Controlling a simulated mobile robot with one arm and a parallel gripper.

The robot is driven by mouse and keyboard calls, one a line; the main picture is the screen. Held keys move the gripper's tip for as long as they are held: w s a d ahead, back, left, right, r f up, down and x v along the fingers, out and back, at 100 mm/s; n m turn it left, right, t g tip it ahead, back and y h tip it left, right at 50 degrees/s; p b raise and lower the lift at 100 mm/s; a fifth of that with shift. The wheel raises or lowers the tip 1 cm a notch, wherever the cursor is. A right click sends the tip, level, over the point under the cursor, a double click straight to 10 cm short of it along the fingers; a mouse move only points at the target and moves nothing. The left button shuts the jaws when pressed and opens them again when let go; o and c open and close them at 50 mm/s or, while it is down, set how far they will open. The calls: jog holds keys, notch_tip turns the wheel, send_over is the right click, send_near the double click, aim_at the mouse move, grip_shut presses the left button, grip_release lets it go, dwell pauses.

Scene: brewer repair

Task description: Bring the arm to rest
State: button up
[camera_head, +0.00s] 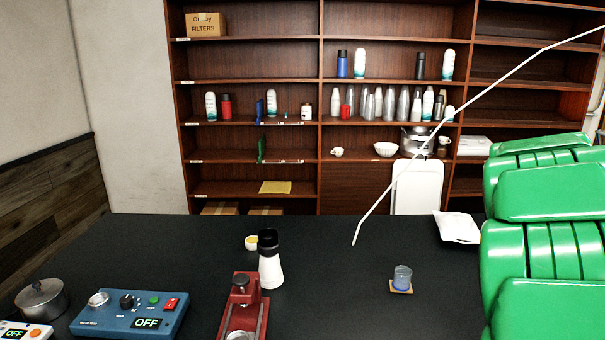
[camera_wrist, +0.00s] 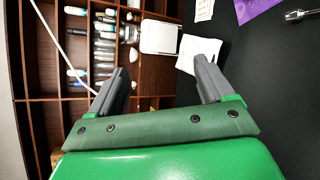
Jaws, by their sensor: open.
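My gripper (camera_wrist: 160,88) shows in the wrist view with its two dark grey fingers spread wide apart. It is open and nothing is between the fingers. The wrist view is turned, with the shelves at the left and the dark table at the right. In the head view my green arm fills the right edge above the table, and the gripper itself does not show there.
The black table (camera_head: 330,250) bears a blue control box (camera_head: 130,313), a red device (camera_head: 243,310), a white bottle with a black top (camera_head: 270,262), a glass (camera_head: 402,278), a pot (camera_head: 42,299) and a white packet (camera_head: 458,227). Wooden shelves (camera_head: 250,150) stand behind. A thin white line crosses the right side.

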jog(key=s+a+f+m+g+y, duration=0.1)
jog(key=s+a+f+m+g, duration=0.3)
jog(key=s, duration=0.5)
jog(key=s+a+f+m+g, duration=0.2)
jog(key=s+a+f+m, duration=0.2)
jog(key=s+a+m, duration=0.3)
jog(key=s+a+f+m+g+y, duration=0.1)
jog(key=s+a+f+m+g, duration=0.3)
jog(key=s, duration=0.6)
jog(key=s+a+f+m+g+y, duration=0.1)
jog(key=s+a+f+g+y, duration=0.1)
jog(key=s+a, duration=0.9)
jog(key=s+a+f+m+g+y, duration=0.1)
jog(key=s+a+y, duration=0.2)
jog(key=s+a, duration=0.9)
jog(key=shift+s+a+f+g, duration=0.25)
jog(key=shift+a+f+g, duration=0.15)
jog(key=shift+a, duration=0.4)
